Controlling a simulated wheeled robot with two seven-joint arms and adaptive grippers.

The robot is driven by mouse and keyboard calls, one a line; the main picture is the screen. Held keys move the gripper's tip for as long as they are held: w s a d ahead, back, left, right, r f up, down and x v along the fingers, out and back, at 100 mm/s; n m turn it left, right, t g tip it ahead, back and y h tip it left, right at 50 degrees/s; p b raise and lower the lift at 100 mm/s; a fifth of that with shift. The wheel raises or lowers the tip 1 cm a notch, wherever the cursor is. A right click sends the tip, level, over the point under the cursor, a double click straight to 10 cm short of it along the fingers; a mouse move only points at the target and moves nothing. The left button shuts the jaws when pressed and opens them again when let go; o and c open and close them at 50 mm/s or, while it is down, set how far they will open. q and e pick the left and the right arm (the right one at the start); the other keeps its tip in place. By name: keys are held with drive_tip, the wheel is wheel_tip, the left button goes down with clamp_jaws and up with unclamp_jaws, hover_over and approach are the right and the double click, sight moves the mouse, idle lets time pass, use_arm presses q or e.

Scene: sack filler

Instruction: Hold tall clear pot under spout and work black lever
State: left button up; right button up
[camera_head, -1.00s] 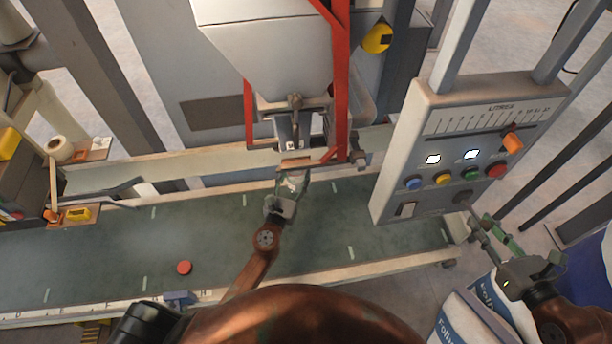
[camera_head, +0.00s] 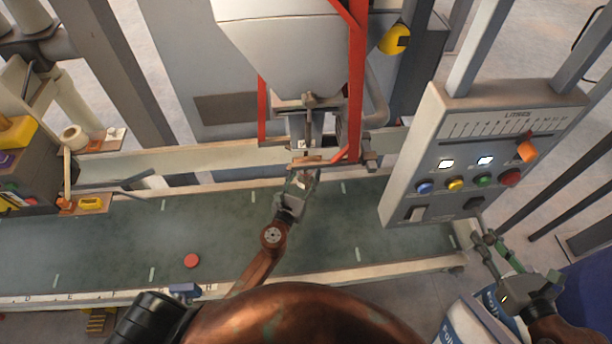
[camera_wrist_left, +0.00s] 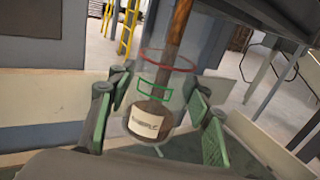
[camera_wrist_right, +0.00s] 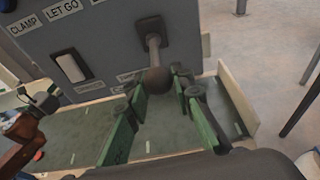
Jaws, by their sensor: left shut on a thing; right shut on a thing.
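The tall clear pot (camera_wrist_left: 150,100) has a red rim, a green rectangle on its wall and a white label. In the left wrist view it stands between the green-padded fingers of my left gripper (camera_wrist_left: 155,118), which is shut on it. A brown stream (camera_wrist_left: 178,35) falls into the pot, and brown material lies low behind the label. In the head view my left gripper (camera_head: 301,186) is under the spout (camera_head: 308,125). My right gripper (camera_wrist_right: 163,90) is shut on the black lever (camera_wrist_right: 157,72) at its round knob, below the control panel.
Red uprights (camera_head: 356,80) flank the hopper (camera_head: 290,50). A green belt (camera_head: 110,240) runs below, with a red disc (camera_head: 192,261) on it.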

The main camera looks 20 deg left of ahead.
sight(492, 237)
drive_tip(key=shift+f, duration=0.15)
idle(0.3)
drive_tip(key=shift+w+r, duration=0.15)
drive_tip(key=shift+r, duration=1.8)
drive_tip(key=o, duration=0.9)
drive_tip(key=v, duration=0.9)
drive_tip(key=shift+s+d+f, duration=0.1)
drive_tip(key=shift+s+f, duration=0.1)
drive_tip(key=shift+f, duration=0.15)
